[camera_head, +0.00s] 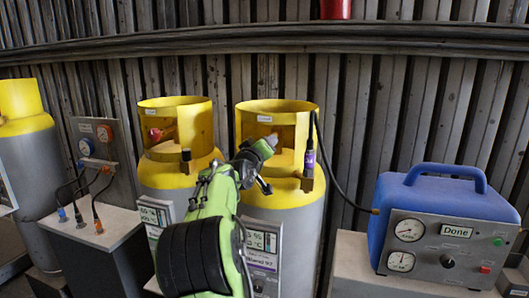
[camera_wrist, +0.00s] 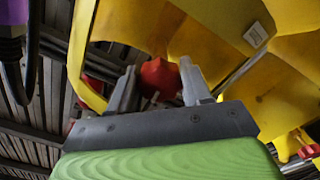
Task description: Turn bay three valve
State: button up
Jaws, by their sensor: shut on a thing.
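My gripper (camera_head: 266,144) reaches into the yellow collar of the right-hand grey cylinder (camera_head: 300,226) in the head view. In the wrist view, my gripper's two grey fingers stand either side of a red valve knob (camera_wrist: 159,74) inside the yellow collar (camera_wrist: 230,40), and are shut on it. The knob is hidden behind the gripper in the head view. The neighbouring cylinder (camera_head: 180,178) has its own red valve (camera_head: 162,133), and no gripper is near it. Small collar labels are too blurred to read.
A black hose with a purple fitting (camera_head: 309,160) hangs at the collar's right side and runs to a blue machine (camera_head: 430,215) reading "Done". A gauge panel (camera_head: 101,140) with hoses stands left, beside another yellow-topped cylinder (camera_head: 22,110). A ribbed metal wall is behind.

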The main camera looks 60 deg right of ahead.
jog(key=shift+m, duration=0.5)
dwell(0.3)
jog(key=o, duration=1.1)
jog(key=shift+w, duration=0.1)
jog(key=shift+c, duration=0.2)
jog(key=shift+b, duration=0.3)
jog(key=s+a+b, duration=0.2)
jog(key=a, duration=1.3)
jog(key=shift+s+a, duration=0.3)
